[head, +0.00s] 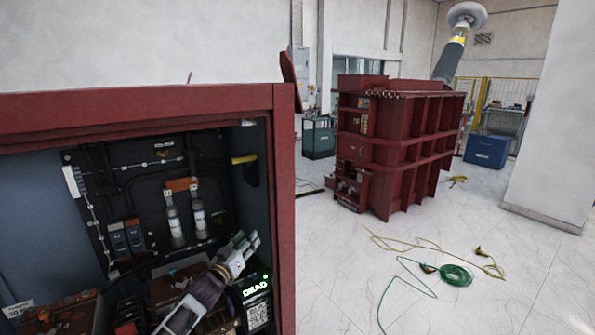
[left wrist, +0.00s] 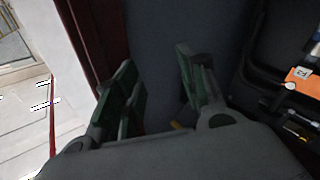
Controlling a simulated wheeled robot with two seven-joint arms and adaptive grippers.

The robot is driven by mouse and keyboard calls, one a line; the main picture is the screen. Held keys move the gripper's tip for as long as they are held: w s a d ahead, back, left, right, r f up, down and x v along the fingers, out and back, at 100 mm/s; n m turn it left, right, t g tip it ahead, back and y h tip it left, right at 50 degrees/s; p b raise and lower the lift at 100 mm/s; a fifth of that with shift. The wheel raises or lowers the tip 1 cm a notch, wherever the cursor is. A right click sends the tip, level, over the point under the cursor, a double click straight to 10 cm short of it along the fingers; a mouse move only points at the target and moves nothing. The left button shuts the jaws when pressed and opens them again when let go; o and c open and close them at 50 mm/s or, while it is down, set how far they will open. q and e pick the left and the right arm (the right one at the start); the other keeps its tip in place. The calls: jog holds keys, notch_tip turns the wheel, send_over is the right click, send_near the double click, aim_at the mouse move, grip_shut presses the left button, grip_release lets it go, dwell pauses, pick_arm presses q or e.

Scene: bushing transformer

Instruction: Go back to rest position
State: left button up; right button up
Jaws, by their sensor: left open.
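My left gripper (head: 245,241) is inside the open red cabinet (head: 284,200), near its right inner wall. Its arm comes up from the lower left, and its greenish fingers point up and to the right. The left wrist view shows the same gripper (left wrist: 158,80) with its two fingers apart and nothing between them. Dark cabinet wall fills the space beyond the fingers. My right gripper shows in neither view.
A box marked "DEAD" (head: 256,292) sits just below my gripper. Two grey cylinders (head: 198,214) hang on the back panel. A red transformer (head: 400,145) stands beyond, with green cable (head: 455,275) on open floor.

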pick_arm(q)
jog(key=s+f+n+g+y, duration=0.1)
jog(key=s+f+g+y, duration=0.25)
jog(key=s+f, duration=0.55)
jog(key=s+a+f+m+g+y, duration=0.1)
jog(key=s+a+f+g, duration=0.2)
jog(key=s, duration=0.9)
jog(key=s+f+g+y, duration=0.1)
jog(key=s+f+g, duration=0.25)
jog(key=s, duration=0.85)
jog(key=s+a+f+m+g+y, duration=0.15)
jog(key=s+g, duration=0.25)
jog(key=s, duration=0.8)
notch_tip(320, 180, down, 34)
jog(key=s+g, duration=0.1)
jog(key=s, duration=0.1)
jog(key=s+a+f, duration=0.2)
jog(key=s+f, duration=0.7)
jog(key=s, duration=0.2)
jog(key=s+a+f+g, duration=0.1)
jog(key=s+a+f, duration=0.1)
jog(key=s+f, duration=0.8)
jog(key=shift+s+a+f+g+h, duration=0.2)
jog(key=shift+s+a+g+h, duration=0.1)
jog(key=shift+s, duration=0.4)
